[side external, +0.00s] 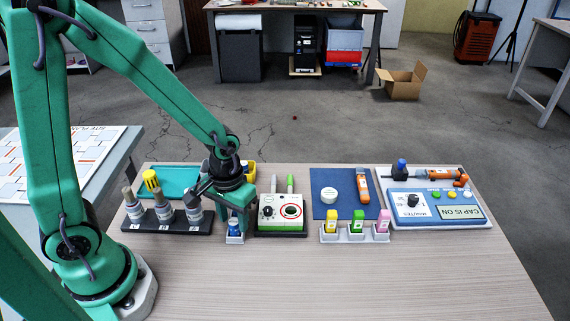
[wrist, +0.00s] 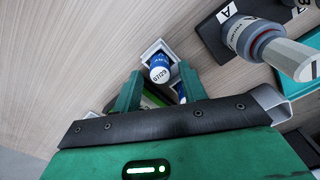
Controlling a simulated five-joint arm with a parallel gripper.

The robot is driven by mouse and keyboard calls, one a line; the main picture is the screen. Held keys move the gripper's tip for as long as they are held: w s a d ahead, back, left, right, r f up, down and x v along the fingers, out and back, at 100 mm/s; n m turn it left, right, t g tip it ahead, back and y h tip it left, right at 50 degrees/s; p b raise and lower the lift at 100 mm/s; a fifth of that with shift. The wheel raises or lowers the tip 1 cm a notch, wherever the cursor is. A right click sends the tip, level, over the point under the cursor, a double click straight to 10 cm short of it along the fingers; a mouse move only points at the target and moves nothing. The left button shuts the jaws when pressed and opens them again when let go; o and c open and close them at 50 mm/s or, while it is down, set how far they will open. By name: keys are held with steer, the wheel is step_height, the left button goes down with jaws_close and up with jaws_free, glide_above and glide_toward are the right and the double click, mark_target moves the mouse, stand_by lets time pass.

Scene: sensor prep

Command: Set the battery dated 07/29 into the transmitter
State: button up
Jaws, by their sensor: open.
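My gripper (side external: 240,213) is open above and around a blue battery (side external: 235,229) standing in a small white holder. In the wrist view, my gripper's two green fingers (wrist: 159,72) are apart, with the battery's blue and white top (wrist: 159,71) between and just beyond their tips. Its date is upside down and seems to read 07/05, though it is small. A second blue item (wrist: 182,92) is partly hidden by the right finger. A white and green box (side external: 281,214) with a knob and a red-ringed round opening stands just right; I cannot tell if it is the transmitter.
A black rack (side external: 165,225) with several grey bottles stands left. Yellow, green and pink items in white holders (side external: 356,236) stand right of the box, before a blue mat (side external: 340,188). A panel (side external: 440,200) reading CAP IS ON is far right. The front table is clear.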

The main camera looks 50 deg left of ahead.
mark_target(234, 221)
steer(key=shift+f, duration=0.4)
steer(key=shift+c, duration=0.4)
steer(key=c, duration=0.6)
steer(key=shift+r, duration=0.75)
steer(key=shift+r, duration=0.35)
steer(key=shift+r, duration=0.65)
steer(key=shift+r, duration=0.4)
